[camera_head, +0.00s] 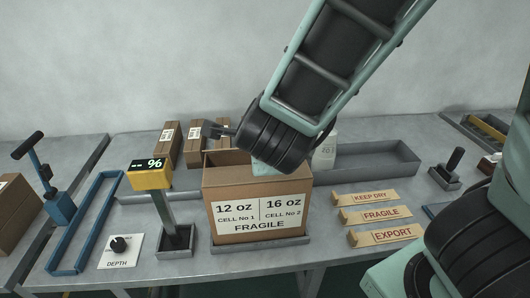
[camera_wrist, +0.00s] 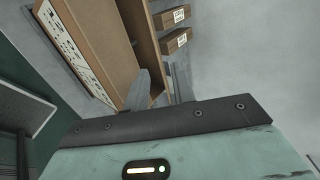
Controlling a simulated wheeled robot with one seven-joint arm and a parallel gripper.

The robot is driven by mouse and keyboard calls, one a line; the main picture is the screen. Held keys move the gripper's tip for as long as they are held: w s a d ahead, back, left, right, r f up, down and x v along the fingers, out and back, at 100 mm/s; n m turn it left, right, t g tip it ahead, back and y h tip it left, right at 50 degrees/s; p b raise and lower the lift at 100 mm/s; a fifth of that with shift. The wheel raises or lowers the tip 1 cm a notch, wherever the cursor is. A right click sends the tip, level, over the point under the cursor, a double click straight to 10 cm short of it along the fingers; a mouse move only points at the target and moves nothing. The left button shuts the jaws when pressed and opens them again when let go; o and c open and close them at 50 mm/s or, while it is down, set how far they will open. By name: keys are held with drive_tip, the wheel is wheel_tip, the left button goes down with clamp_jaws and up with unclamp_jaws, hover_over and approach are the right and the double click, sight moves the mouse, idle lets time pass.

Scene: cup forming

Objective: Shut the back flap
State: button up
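The brown carton (camera_head: 257,190) stands on a grey tray, its 12 oz / 16 oz FRAGILE label facing me. Its top is at least partly open, with a brown panel (camera_head: 228,157) showing at the back left. I cannot tell whether this is the back flap or the back wall. My arm crosses over the carton and hides its right rear.
Several small labelled boxes (camera_head: 168,145) stand behind the carton. A yellow-headed display post (camera_head: 151,175) is close on its left. KEEP DRY, FRAGILE and EXPORT strips (camera_head: 380,214) lie to its right. A long grey tray (camera_head: 375,160) is behind them.

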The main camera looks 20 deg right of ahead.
drive_tip(key=shift+s+a+b, duration=0.15)
drive_tip(key=shift+s+b, duration=0.45)
drive_tip(key=shift+b, duration=0.15)
drive_tip(key=p+v, duration=0.1)
drive_tip(key=v, duration=0.5)
drive_tip(key=shift+r, duration=0.25)
